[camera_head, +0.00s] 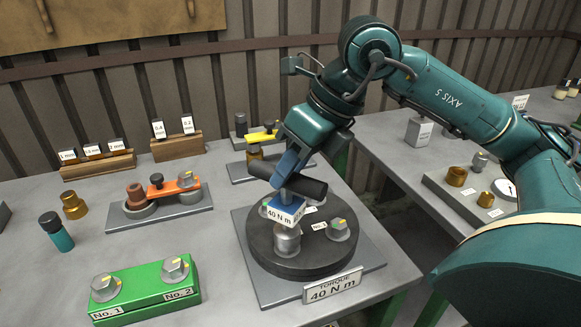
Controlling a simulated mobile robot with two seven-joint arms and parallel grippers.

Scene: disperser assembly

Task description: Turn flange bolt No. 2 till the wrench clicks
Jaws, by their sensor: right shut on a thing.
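My right gripper (289,172) is shut on the black crossbar handle of the torque wrench (285,210). The wrench has a blue body with a white "40 N m" label. Its metal socket (287,243) points down over the front part of the round black flange (262,255); any bolt under it is hidden. A bolt with a yellow mark (338,229) stands on the flange to the right, beside a small label I cannot read surely. Another bolt (265,208) is partly hidden behind the wrench. My left gripper is not in view.
A "TORQUE 40 N m" sign (333,287) stands at the front of the flange's grey plate (372,254). A green block (146,292) with bolts labelled No. 1 and No. 2 is front left. An orange linkage (173,188) lies behind it. A gap separates the right table.

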